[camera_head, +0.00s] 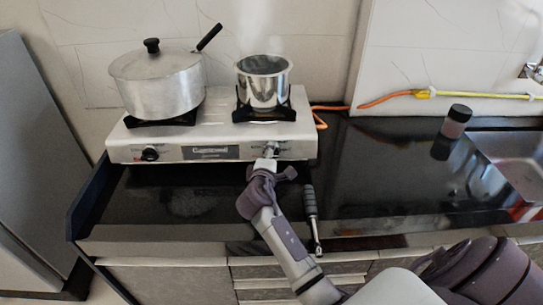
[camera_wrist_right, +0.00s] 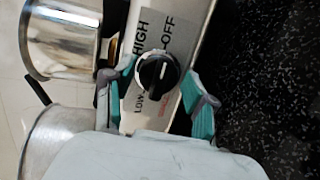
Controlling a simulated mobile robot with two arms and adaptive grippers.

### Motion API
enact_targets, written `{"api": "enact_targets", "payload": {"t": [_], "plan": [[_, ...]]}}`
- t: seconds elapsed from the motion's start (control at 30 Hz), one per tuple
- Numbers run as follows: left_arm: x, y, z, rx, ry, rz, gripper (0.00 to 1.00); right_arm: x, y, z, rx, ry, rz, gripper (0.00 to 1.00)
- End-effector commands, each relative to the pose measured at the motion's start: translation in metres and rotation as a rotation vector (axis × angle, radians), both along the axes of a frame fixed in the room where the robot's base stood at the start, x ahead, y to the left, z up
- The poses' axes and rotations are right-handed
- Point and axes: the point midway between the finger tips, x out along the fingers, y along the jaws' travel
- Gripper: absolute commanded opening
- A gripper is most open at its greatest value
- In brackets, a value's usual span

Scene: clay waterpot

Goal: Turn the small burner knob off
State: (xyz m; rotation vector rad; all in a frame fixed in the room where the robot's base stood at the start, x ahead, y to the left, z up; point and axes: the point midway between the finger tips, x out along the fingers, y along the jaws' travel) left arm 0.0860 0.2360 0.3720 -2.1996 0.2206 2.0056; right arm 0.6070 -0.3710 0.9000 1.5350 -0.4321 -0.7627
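The two-burner stove (camera_head: 118,140) stands on the dark counter. Its right knob (camera_head: 272,148), below the small steel pot, is partly covered by my right gripper (camera_head: 267,166) in the head view. In the right wrist view this round black knob (camera_wrist_right: 158,73) sits on a plate printed HIGH, LOW and OFF. My right gripper (camera_wrist_right: 159,86) is open, one teal-padded finger on each side of the knob, with visible gaps. Contact is not visible. The left knob (camera_head: 150,153) is black and clear of the gripper. My left gripper is not in view.
A large lidded pot (camera_head: 158,85) stands on the left burner; the small steel pot (camera_head: 263,83) on the right burner steams. A screwdriver-like tool (camera_head: 311,215) lies right of my arm. A dark-capped jar (camera_head: 456,121) stands near the sink (camera_head: 515,160). The counter between is clear.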

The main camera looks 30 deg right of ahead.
Motion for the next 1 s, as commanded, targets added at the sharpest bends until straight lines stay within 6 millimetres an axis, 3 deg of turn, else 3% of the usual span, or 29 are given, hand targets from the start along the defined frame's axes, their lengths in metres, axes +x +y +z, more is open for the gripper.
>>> {"api": "enact_targets", "payload": {"t": [0.47,1.0], "plan": [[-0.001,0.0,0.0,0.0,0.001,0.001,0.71,-0.006,0.007,0.002,-0.002,-0.001,0.002,0.69],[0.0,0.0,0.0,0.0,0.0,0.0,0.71,-0.077,0.074,0.022,-0.001,0.001,0.001,0.69]]}}
